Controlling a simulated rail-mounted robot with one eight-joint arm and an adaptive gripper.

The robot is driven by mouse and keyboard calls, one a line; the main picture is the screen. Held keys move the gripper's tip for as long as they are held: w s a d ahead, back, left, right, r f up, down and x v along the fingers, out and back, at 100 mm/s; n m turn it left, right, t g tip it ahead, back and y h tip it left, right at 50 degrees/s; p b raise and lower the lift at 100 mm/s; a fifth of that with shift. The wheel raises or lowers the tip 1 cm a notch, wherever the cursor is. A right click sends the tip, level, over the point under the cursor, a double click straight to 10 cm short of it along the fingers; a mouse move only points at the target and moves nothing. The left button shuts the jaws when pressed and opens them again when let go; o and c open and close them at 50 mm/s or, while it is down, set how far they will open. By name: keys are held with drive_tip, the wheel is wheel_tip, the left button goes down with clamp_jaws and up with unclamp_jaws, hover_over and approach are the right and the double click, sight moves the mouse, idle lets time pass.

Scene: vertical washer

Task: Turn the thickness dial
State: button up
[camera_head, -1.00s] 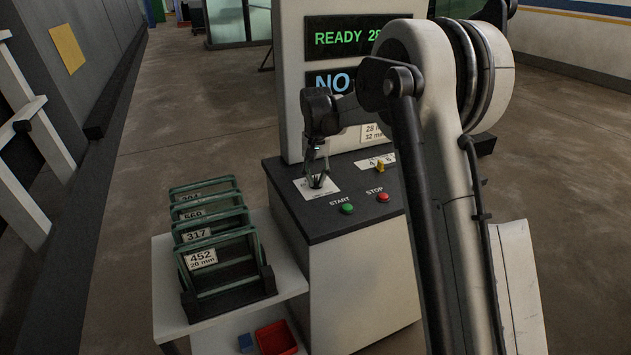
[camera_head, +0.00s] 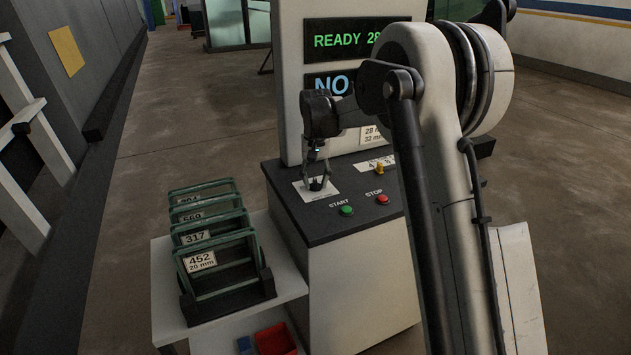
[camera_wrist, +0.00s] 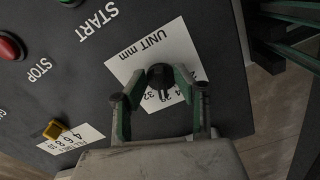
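The thickness dial (camera_wrist: 160,77) is a small black knob on a white "UNIT mm" label (camera_wrist: 127,62) on the dark console top; part of the number scale is hidden. In the head view the dial (camera_head: 316,185) is small and dark under my gripper (camera_head: 318,177). In the wrist view my gripper (camera_wrist: 161,80) has one finger on each side of the dial, the tips close against its edges. I cannot tell whether they press on it. The display (camera_head: 343,40) reads "READY 28", with the rest hidden by my arm.
The green START button (camera_head: 346,211), red STOP button (camera_head: 383,199) and a yellow selector (camera_head: 380,169) are on the same console. A rack of green numbered frames (camera_head: 220,262) stands to the left, above a red bin (camera_head: 276,339).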

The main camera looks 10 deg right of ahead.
sight(315, 183)
wheel_tip(315, 183, up, 12)
idle(0.6)
